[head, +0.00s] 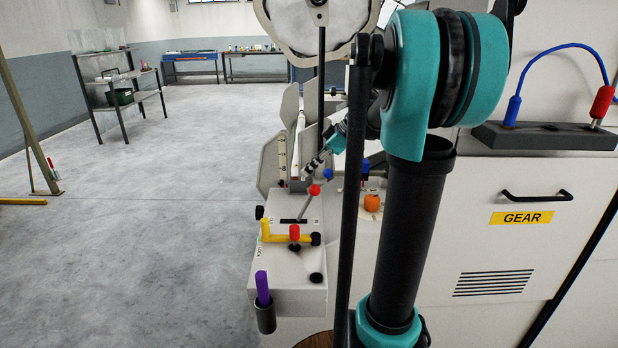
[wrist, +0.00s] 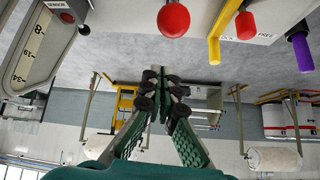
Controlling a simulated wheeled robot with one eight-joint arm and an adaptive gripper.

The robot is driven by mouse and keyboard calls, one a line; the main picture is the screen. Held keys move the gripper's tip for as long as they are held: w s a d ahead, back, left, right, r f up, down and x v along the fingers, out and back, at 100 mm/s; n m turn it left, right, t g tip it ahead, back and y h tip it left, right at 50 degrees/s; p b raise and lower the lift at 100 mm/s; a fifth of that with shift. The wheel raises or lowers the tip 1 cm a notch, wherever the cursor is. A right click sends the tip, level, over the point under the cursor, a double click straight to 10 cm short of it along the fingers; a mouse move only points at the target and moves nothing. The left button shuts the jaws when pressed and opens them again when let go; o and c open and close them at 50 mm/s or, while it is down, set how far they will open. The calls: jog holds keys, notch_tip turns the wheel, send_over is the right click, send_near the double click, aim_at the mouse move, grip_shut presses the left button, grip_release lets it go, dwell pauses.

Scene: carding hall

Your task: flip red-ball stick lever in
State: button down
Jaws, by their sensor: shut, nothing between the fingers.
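The red-ball stick lever (head: 314,190) stands on the pale machine's ledge in the head view, tilted to the right above a dark slot. In the wrist view its red ball (wrist: 173,20) is large at the top middle. My gripper (head: 313,166) is just above the ball in the head view, partly behind my arm. In the wrist view my gripper (wrist: 162,85) is shut and empty, with its fingertips below the ball in the picture. I see no contact between fingers and ball.
Close by are a yellow handle (head: 276,237), a second red knob (head: 294,232), a purple stick (head: 262,288) in a dark cup and an orange knob (head: 371,202). A grey guard plate (head: 272,165) rises left of the gripper. Open floor lies left.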

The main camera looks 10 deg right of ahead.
jog(key=d+f+v, duration=0.1)
jog(key=v, duration=0.6)
jog(key=shift+s+d+r, duration=0.15)
jog(key=shift+s+r, duration=0.05)
jog(key=shift+s, duration=0.1)
